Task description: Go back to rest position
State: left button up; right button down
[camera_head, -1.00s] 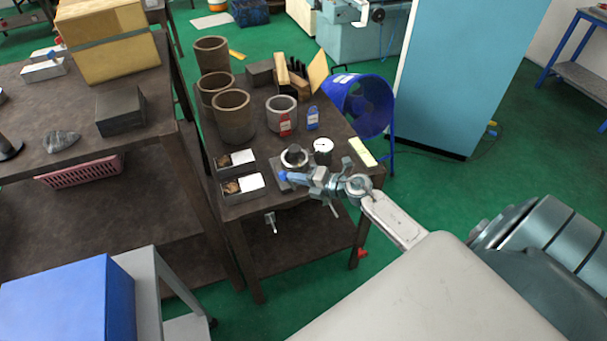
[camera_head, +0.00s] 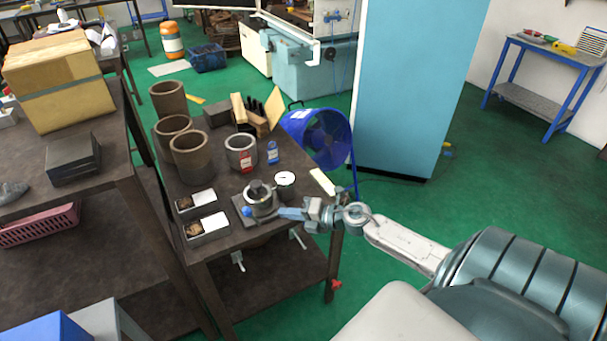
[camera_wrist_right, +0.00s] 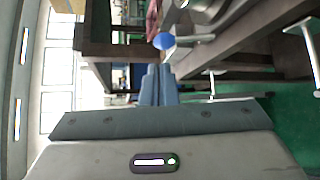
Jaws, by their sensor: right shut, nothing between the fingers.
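The indexing chuck (camera_head: 261,197) is a grey metal ring on a base plate near the right front of the dark table. Its blue ball knob (camera_head: 247,212) sits at its front; in the right wrist view the blue knob (camera_wrist_right: 164,41) shows just beyond the fingertips. My right gripper (camera_head: 282,213) is shut and empty, to the right of the knob at the table's front edge. In the right wrist view its two blue-grey fingers (camera_wrist_right: 158,72) lie together. My left gripper is in neither view.
The table (camera_head: 215,180) also holds brown cylinders (camera_head: 192,156), a grey cup (camera_head: 240,153), a white-topped cylinder (camera_head: 284,180) and two small trays (camera_head: 207,228). A blue fan (camera_head: 322,138) and a light-blue cabinet (camera_head: 415,90) stand behind. Green floor is open on the right.

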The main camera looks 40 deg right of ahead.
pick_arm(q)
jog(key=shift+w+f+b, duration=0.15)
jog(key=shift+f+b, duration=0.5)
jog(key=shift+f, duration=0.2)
pick_arm(e)
jog(key=v, duration=0.4)
jog(key=shift+s+r, duration=0.35)
